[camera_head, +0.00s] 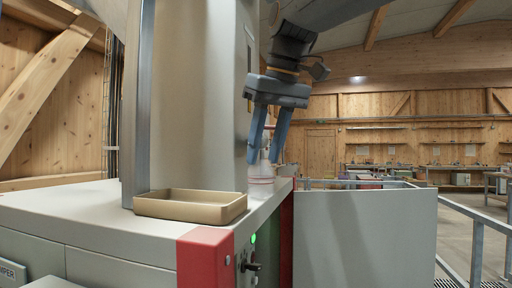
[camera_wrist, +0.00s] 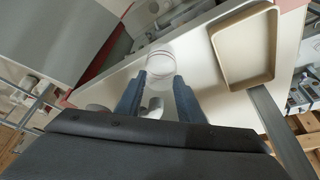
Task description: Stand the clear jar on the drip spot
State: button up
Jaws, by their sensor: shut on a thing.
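The clear jar (camera_head: 261,185) is upright at the far right part of the pale counter, beside the tall grey housing. It has a faint reddish band. My gripper (camera_head: 264,160) points down from above, its two blue fingers shut on the jar's upper part. In the wrist view the jar (camera_wrist: 160,64) shows as a clear round shape between the fingertips (camera_wrist: 157,80). Its base looks at or very near the counter; I cannot tell whether it touches. I cannot make out the drip spot in either view.
A shallow tan tray (camera_head: 190,205) lies on the counter (camera_head: 95,208) left of the jar; it also shows in the wrist view (camera_wrist: 222,62). A red corner post (camera_head: 205,262) and grey panel (camera_head: 365,238) stand in front and right.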

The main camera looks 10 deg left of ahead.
aim_at(268, 167)
jog(key=w+a+p, duration=0.1)
jog(key=w+a, duration=0.1)
jog(key=shift+w+a, duration=0.25)
jog(key=shift+a, duration=0.05)
jog(key=shift+s+d+f+p, duration=0.1)
jog(key=shift+p, duration=0.2)
jog(key=shift+f, duration=0.2)
jog(key=o, duration=1)
jog(key=shift+r, duration=0.1)
jog(key=v, duration=1.2)
